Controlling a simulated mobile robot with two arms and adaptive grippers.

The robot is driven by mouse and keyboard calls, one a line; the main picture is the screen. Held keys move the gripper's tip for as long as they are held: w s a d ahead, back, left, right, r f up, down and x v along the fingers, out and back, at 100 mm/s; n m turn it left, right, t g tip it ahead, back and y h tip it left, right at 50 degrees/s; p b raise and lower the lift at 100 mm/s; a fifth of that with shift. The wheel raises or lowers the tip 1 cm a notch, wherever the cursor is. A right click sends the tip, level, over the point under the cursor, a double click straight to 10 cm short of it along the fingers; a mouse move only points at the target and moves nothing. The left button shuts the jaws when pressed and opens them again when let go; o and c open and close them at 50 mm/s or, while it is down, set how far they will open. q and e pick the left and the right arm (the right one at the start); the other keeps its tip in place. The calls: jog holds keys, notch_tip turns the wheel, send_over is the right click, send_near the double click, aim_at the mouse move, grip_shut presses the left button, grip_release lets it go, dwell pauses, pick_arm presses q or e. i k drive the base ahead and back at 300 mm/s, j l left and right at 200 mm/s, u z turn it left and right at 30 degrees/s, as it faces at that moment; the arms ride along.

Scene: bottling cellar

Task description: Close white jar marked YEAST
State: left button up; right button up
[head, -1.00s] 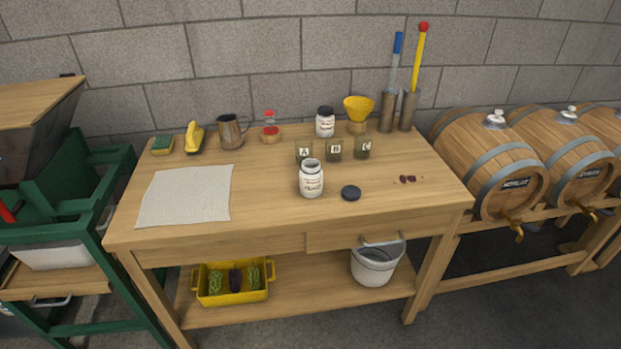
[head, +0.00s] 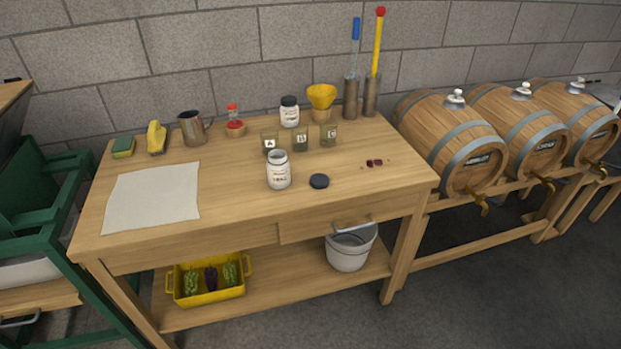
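An open white jar (head: 279,172) stands upright near the front middle of the wooden table. Its label is too small to read for certain. A dark round lid (head: 319,181) lies flat on the table just right of it, apart from the jar. A second white jar (head: 289,113) with a dark lid on it stands at the back of the table; I cannot read its label for certain. Neither of my grippers shows in the head view.
On the table (head: 225,205) are a pale cloth (head: 152,197), a metal jug (head: 192,129), several small lettered jars (head: 300,138), a yellow funnel (head: 321,97), tall cylinders (head: 351,97) and dark bits (head: 374,163). Barrels (head: 450,140) stand right. The front right tabletop is clear.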

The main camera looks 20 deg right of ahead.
aim_at(278, 165)
jog(key=i+l+u, duration=0.15)
jog(key=l+u, duration=0.25)
jog(key=l, duration=0.45)
jog(key=l+u, duration=0.35)
jog(key=l, duration=0.45)
jog(key=l+u, duration=0.4)
jog(key=l, duration=0.45)
jog(key=k, duration=0.05)
